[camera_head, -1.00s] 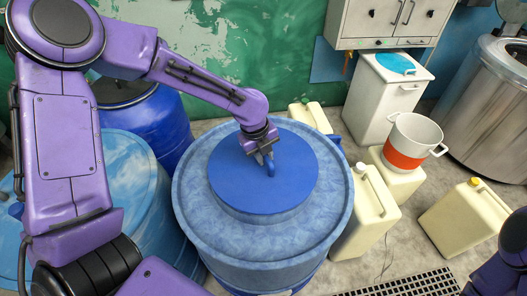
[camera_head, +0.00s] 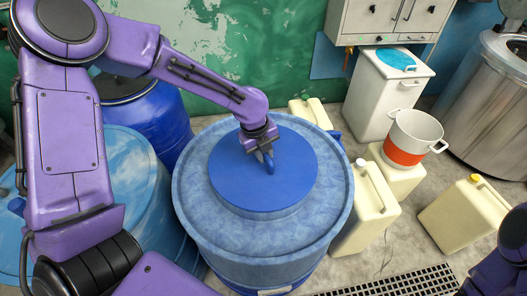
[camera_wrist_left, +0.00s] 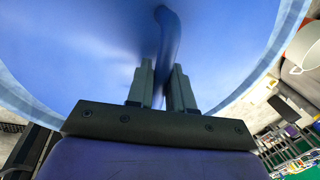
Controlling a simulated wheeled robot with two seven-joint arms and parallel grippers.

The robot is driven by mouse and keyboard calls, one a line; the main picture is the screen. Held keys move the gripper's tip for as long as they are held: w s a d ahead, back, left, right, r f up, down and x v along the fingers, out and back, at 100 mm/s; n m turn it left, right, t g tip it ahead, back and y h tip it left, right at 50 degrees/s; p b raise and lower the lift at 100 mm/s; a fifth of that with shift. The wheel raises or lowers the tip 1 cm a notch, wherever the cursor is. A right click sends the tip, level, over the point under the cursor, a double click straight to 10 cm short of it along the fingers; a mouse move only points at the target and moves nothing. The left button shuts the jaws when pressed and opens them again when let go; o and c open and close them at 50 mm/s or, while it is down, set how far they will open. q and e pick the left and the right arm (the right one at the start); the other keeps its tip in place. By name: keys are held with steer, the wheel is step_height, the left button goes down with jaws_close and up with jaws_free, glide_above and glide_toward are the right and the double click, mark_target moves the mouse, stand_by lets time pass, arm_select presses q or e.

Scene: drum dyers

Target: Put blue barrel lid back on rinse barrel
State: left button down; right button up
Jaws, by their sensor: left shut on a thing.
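The blue lid (camera_head: 235,180) is a flat disc with a raised handle (camera_head: 269,164). In the head view it lies over the middle of the light-blue rinse barrel (camera_head: 265,235), looking roughly level. I cannot tell whether it rests on the barrel top or hangs just above it. My left gripper (camera_head: 264,150) is shut on the lid's handle. In the wrist view, the two fingers (camera_wrist_left: 160,90) close around the handle (camera_wrist_left: 168,40), with the lid's blue face (camera_wrist_left: 80,50) filling the picture behind. My right gripper is not in view.
A dark blue barrel (camera_head: 150,120) and another light-blue barrel (camera_head: 150,190) stand at left. Cream canisters (camera_head: 368,215) stand close on the right, near a white bucket with an orange band (camera_head: 408,140). A floor grate (camera_head: 400,285) lies at front right.

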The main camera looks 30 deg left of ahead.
arm_select(q)
steer(key=shift+f, duration=0.15)
steer(key=c, duration=0.9)
jaws_free()
steer(key=r, duration=0.3)
steer(key=s+r, duration=0.1)
steer(key=r, duration=0.3)
steer(key=a+r, duration=0.1)
steer(key=r, duration=0.2)
steer(key=shift+s+a+r, duration=0.1)
steer(key=shift+s+r, duration=0.05)
steer(key=shift+s, duration=0.2)
